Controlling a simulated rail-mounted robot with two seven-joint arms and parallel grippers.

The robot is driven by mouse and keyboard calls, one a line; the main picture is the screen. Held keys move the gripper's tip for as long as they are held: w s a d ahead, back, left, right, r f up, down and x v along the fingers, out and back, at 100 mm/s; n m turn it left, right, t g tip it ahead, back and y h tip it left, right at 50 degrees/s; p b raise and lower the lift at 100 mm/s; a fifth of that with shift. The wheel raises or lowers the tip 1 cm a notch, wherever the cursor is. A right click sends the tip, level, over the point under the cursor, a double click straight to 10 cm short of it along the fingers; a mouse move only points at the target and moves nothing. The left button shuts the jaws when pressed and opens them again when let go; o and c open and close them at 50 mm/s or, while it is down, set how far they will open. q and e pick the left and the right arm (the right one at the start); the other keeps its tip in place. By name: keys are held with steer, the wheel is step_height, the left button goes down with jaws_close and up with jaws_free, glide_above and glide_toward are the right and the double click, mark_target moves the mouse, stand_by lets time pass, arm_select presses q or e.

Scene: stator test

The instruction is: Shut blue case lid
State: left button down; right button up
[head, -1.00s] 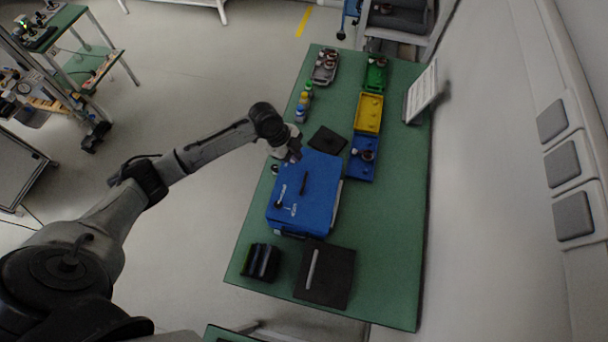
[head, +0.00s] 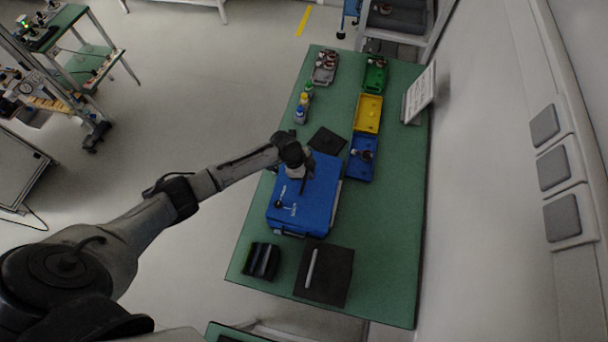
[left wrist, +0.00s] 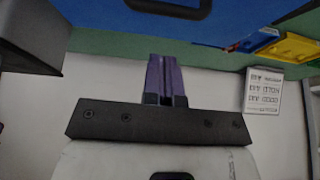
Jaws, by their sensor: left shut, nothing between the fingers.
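The blue case (head: 290,211) lies on the green table in the head view. Its lid is down, with a flat blue top facing up; I cannot tell whether a thin gap is left at the edge. A dark handle on the case shows at the top of the left wrist view, where the case (left wrist: 105,20) fills the upper edge. My left gripper (head: 305,177) is over the far part of the lid, and its fingers (left wrist: 167,78) are shut and empty. Whether they touch the lid is hidden. My right gripper is not in view.
Green (head: 375,73), yellow (head: 367,113) and blue (head: 361,158) bins stand beyond the case to the right. Small bottles (head: 301,112) and a grey tray (head: 325,68) stand farther back. A black holder (head: 261,261) and dark mat (head: 333,275) lie at the near end.

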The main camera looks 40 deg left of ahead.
mark_target(307, 184)
arm_select(q)
steer(key=shift+s+a+f, duration=0.15)
steer(key=shift+a+f, duration=0.2)
steer(key=shift+f, duration=0.4)
steer(key=shift+s+a+f, duration=0.15)
steer(key=shift+a+f, duration=0.2)
steer(key=shift+f, duration=0.4)
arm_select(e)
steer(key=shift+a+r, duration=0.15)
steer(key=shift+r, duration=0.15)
